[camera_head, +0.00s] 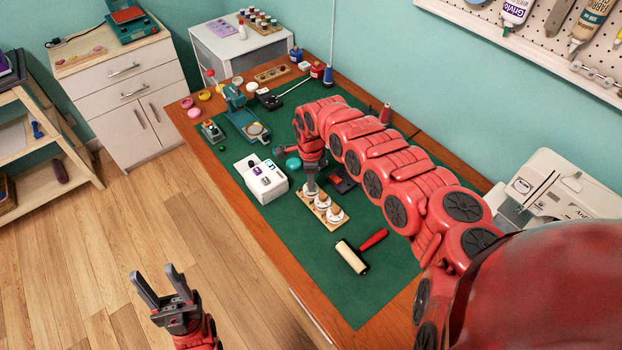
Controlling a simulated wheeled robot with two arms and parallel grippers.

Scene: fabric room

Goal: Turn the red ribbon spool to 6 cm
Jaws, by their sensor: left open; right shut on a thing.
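A small wooden board (328,221) with a row of white round spool-like pieces lies on the green mat. My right gripper (311,186) points down at the far end of this row and is shut on the far piece, which it mostly hides. The ribbon colours and any centimetre marks are too small to read, so I cannot tell for sure which one is the red ribbon spool. A red spool-shaped thing (385,113) stands upright behind my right arm. My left gripper (152,270) is open and empty over the wooden floor, left of the table.
A white box (261,180) stands left of the board. A roller with a red handle (352,257) lies at the front right. A teal machine (245,122) and small jars are at the back. A sewing machine (540,190) stands at right. The mat's front is clear.

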